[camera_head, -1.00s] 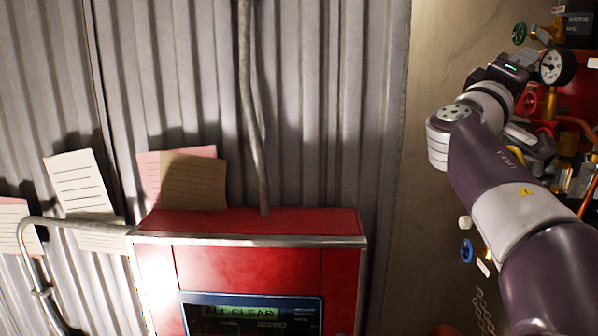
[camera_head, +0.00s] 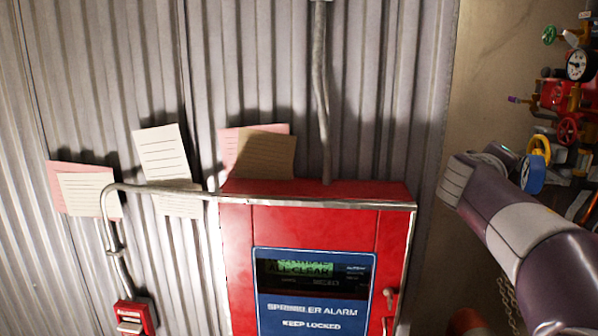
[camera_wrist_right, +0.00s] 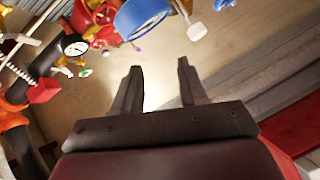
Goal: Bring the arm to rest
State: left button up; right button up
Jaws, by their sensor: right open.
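My right arm (camera_head: 515,228) comes in from the lower right of the head view, in front of the pipework. Its gripper cannot be made out in the head view. In the right wrist view my right gripper (camera_wrist_right: 158,84) is open, with two dark fingers apart and nothing between them. Beyond the fingertips is a bare beige wall. My left gripper is not in view.
A red sprinkler alarm cabinet (camera_head: 393,245) stands on the corrugated wall, its screen (camera_head: 305,268) reading "ALL CLEAR". A red call point (camera_head: 133,316) is at lower left. Valves and a gauge (camera_head: 578,65) crowd the right side. A blue handwheel (camera_wrist_right: 143,15) is near the right gripper.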

jog(key=s+a+f+g+y, duration=0.2)
jog(key=a+f+y, duration=0.1)
jog(key=f, duration=0.6)
jog(key=s+a+f+m+g+y, duration=0.1)
jog(key=s+a+f+g+y, duration=0.15)
jog(key=f, duration=0.65)
jog(key=s+a+f+g+y, duration=0.1)
jog(key=s+a+f+y, duration=0.15)
jog(key=f, duration=0.65)
jog(key=s+a+f+m+g+y, duration=0.1)
jog(key=s+a+f, duration=0.3)
jog(key=s, duration=0.5)
jog(key=s+a+f+m+g+y, duration=0.2)
jog(key=s+a+f+g, duration=0.2)
jog(key=s+f, duration=0.5)
jog(key=shift+a+f+m, duration=0.3)
jog(key=shift+a, duration=0.05)
dwell(3.2)
